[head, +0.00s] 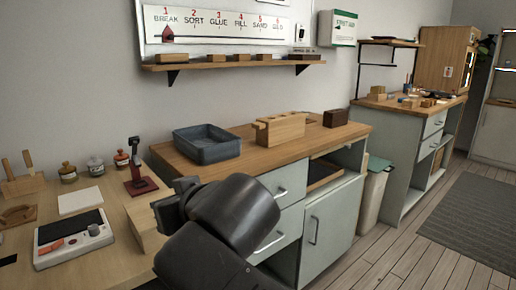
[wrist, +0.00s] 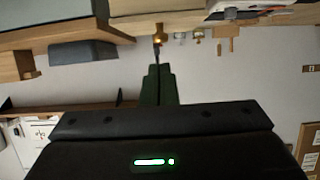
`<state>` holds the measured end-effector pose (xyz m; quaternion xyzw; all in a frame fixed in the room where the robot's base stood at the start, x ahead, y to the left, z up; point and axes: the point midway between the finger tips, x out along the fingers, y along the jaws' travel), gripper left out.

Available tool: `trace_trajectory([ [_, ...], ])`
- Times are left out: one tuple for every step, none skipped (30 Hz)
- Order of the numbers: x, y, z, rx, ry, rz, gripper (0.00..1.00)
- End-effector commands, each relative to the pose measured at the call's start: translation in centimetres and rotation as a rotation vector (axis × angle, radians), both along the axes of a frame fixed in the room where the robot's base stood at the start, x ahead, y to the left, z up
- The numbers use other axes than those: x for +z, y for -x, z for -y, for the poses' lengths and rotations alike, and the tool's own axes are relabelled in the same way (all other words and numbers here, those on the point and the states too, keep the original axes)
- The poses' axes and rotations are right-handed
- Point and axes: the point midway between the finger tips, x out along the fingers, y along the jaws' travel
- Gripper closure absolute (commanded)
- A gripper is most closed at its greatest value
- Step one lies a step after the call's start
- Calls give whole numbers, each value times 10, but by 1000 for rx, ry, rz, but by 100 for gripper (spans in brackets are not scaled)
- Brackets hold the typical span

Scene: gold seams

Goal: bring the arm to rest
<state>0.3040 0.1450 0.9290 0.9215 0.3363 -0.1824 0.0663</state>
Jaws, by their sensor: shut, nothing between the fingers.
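My arm rises dark and bulky from the bottom middle of the head view, in front of the benches. My gripper (wrist: 158,72) shows in the wrist view as two dark fingers lying close together, shut with nothing between them. The wrist view is upside down, with the bench tops along its upper edge and the wall behind. In the head view the wrist end of the arm points left, over the right end of the left bench (head: 110,245). The fingertips are hard to make out there.
The left bench holds a white scale (head: 74,240), a red stand (head: 138,182) and several jars. The middle bench carries a dark blue tray (head: 206,146) and a wooden block (head: 280,130). A wall shelf (head: 235,64) hangs above. Open floor (head: 410,245) lies right.

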Motion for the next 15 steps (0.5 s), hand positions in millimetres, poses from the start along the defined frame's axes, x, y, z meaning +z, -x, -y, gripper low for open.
trace_trajectory([
  [1, -5, -4, -2, 2, -1, 100],
  [2, -8, -6, -1, 1, -2, 100],
  [4, -12, -9, -1, 0, 0, 100],
  [5, -14, -12, -1, 1, -1, 100],
  [6, -17, -14, -1, 2, -1, 100],
  [8, -21, -17, -3, 0, -1, 100],
  [9, -23, -19, -2, 1, -2, 100],
  [11, -26, -21, -2, 1, 0, 100],
  [13, -29, -24, -1, 1, -1, 100],
  [13, -32, -26, -1, 0, -1, 100],
  [7, -33, -28, 0, 2, -4, 100],
  [3, -35, -29, 0, 4, -6, 100],
  [1, -35, -29, 0, 6, -7, 100],
  [-3, -33, -28, 1, 7, -9, 100],
  [-6, -32, -27, 1, 8, -10, 100],
])
